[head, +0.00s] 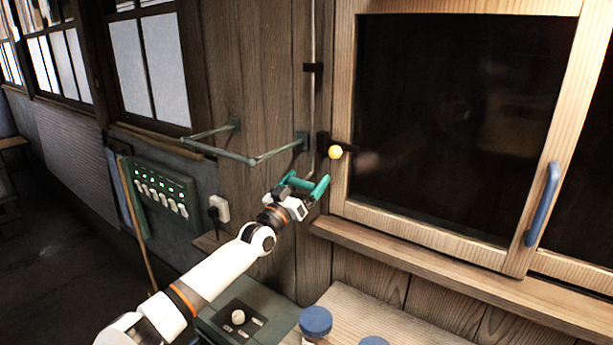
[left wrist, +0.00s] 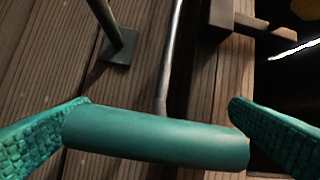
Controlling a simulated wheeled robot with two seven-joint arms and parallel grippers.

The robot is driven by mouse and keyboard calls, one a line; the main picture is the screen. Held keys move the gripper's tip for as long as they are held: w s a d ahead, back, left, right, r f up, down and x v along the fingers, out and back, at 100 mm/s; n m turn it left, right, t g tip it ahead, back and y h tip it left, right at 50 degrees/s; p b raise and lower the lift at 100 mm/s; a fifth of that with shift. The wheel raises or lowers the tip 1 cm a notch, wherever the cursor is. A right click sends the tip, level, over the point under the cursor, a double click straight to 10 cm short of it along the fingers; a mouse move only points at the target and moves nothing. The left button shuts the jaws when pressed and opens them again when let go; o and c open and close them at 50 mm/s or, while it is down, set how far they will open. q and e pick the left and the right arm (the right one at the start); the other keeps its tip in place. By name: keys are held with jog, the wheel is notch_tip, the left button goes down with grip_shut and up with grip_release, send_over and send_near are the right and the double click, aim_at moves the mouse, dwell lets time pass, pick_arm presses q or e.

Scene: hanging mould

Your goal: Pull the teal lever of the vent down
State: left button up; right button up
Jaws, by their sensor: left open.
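The teal lever handle (head: 320,188) is a short cylinder on a thin metal rod (head: 314,95) that runs up the plank wall left of the window. In the left wrist view the teal handle (left wrist: 155,138) lies crosswise, slightly tilted, and its rod (left wrist: 172,60) rises from behind it. My left gripper (head: 306,184) is at the handle in the head view, and its teal ribbed fingers (left wrist: 160,122) are open on either side of the handle's ends. I cannot tell whether either finger touches it. My right gripper is not in view.
A yellow ball (head: 335,152) on a dark bracket is just above the handle. A green folding rail (head: 265,157) sticks out left of it. The wooden window frame (head: 341,100) and sill (head: 420,255) are to the right. Blue-lidded jars (head: 316,321) stand below.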

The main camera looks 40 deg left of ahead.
pick_arm(q)
jog(key=shift+w+a+r, duration=0.1)
jog(key=shift+w+r, duration=0.05)
jog(key=shift+w, duration=0.35)
jog(key=c, duration=1.1)
notch_tip(320, 180, down, 5)
jog(key=b, duration=0.4)
jog(key=shift+r, duration=0.1)
jog(key=o, duration=1.1)
jog(key=shift+r, duration=0.1)
